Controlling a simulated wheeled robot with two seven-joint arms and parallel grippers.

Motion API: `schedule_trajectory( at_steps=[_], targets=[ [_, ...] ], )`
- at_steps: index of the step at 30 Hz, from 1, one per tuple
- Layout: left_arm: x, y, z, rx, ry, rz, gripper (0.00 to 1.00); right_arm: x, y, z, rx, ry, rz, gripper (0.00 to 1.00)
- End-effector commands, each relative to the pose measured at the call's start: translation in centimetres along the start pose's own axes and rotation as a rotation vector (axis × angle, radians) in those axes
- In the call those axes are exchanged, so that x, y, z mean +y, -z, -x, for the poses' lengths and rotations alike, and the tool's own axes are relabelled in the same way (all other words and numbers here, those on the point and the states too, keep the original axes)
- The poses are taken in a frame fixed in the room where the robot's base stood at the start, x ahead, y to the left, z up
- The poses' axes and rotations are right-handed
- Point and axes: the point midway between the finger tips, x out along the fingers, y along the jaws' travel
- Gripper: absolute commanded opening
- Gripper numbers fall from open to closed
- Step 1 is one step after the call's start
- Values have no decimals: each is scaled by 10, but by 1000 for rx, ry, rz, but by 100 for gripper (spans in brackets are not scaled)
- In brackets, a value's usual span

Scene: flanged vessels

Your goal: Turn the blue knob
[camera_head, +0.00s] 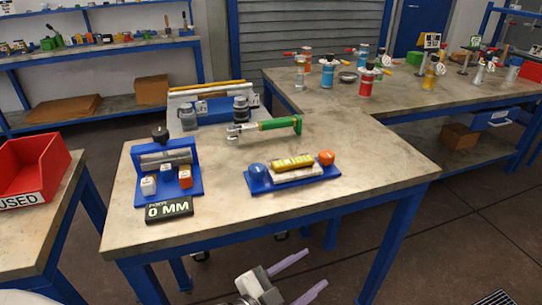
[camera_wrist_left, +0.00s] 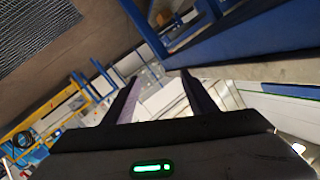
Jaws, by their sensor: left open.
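The blue knob (camera_head: 257,170) is a round ball shape at the left end of a blue base (camera_head: 292,182) on the workbench (camera_head: 225,215). My left gripper (camera_head: 304,273) is open and empty, in front of the bench's near edge and apart from the blue knob. Its two dark fingers (camera_wrist_left: 162,92) also show spread in the left wrist view. The blue knob cannot be made out in the left wrist view. My right gripper is not in view.
A green-handled tool (camera_head: 270,126) lies behind the knobs. A red bin (camera_head: 30,170) is far left. The bench's front right is clear.

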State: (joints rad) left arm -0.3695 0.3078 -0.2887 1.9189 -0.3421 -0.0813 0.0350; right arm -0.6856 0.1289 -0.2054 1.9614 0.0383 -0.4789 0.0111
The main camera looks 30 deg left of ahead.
Motion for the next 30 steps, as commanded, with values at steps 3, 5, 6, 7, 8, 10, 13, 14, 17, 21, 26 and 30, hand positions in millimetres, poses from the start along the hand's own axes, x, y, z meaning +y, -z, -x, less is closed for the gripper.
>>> schedule_trajectory(
  at_steps=[3, 5, 6, 7, 8, 10, 13, 14, 17, 21, 26, 30],
  targets=[
    [-41, 126, -30, 409, -22, -449, 52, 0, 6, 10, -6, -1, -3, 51],
    [-42, 170, -30, 584, -64, -675, 52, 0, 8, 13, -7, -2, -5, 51],
    [-39, 192, -27, 687, -105, -829, 52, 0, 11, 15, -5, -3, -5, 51],
    [-38, 203, -25, 756, -141, -946, 52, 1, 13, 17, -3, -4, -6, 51],
    [-36, 210, -22, 815, -183, -1064, 52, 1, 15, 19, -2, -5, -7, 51],
    [-39, 211, -17, 917, -303, -1342, 52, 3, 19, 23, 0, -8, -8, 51],
    [-68, 186, -14, 951, -529, -1723, 52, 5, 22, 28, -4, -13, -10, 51],
    [-84, 176, -13, 933, -605, -1825, 52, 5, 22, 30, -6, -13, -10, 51],
    [-153, 142, -7, 795, -855, -2102, 52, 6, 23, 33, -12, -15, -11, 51],
    [-252, 115, 13, 524, -1136, -2299, 52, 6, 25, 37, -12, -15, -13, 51],
    [-308, 105, 33, 336, -1285, -2350, 52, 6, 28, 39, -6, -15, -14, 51],
    [-314, 96, 33, 301, -1315, -2353, 52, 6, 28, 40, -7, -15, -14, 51]
  ],
)
